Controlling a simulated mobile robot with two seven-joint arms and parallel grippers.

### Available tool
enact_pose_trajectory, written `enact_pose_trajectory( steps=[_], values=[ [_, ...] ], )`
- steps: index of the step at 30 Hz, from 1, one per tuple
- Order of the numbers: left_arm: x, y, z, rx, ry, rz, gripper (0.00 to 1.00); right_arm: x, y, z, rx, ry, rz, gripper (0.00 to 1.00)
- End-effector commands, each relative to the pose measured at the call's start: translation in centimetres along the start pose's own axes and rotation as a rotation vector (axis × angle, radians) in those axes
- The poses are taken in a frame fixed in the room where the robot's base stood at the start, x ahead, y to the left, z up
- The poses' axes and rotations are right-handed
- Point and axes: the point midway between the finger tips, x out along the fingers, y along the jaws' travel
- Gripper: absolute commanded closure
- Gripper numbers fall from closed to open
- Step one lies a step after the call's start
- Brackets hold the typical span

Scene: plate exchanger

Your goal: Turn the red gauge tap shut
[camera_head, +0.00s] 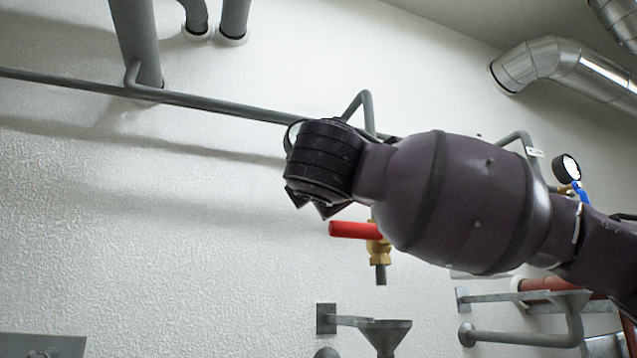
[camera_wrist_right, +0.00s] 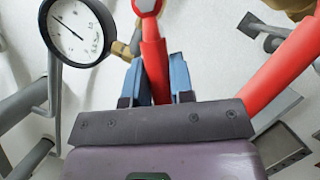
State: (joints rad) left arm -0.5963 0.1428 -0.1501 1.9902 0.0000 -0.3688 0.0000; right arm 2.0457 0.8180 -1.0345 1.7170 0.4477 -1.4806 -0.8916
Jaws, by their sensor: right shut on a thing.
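In the right wrist view my right gripper (camera_wrist_right: 156,62) is shut on the red gauge tap (camera_wrist_right: 153,42), with its two blue fingers on either side of the red lever. The lever runs up from between the fingers to a rounded end at the top edge. A round white gauge (camera_wrist_right: 78,32) with a black rim is just left of it, and a brass fitting (camera_wrist_right: 122,50) shows between them. In the head view my purple right arm comes in from the right and hides the gripper fingers and this tap. My left gripper is not in view.
In the head view another red lever (camera_head: 352,230) on a brass valve hangs below my arm, above a grey funnel (camera_head: 385,333). A second gauge (camera_head: 567,168) with a blue tap (camera_head: 580,192) is at right. A thin grey pipe (camera_head: 215,103) crosses the wall.

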Motion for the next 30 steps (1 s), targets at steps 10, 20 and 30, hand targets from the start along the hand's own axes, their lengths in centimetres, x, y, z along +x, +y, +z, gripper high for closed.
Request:
enact_pose_trajectory(
  steps=[10, 20, 30],
  values=[
    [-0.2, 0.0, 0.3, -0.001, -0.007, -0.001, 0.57, 0.0, -0.1, -0.1, -0.005, 0.001, 0.001, 1.0],
    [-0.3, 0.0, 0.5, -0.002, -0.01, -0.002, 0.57, 0.0, -0.1, 0.0, -0.004, 0.001, 0.001, 0.52],
    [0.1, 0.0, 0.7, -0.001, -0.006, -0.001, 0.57, -1.2, -0.1, -0.1, -0.003, 0.002, 0.003, 0.52]
  ],
)
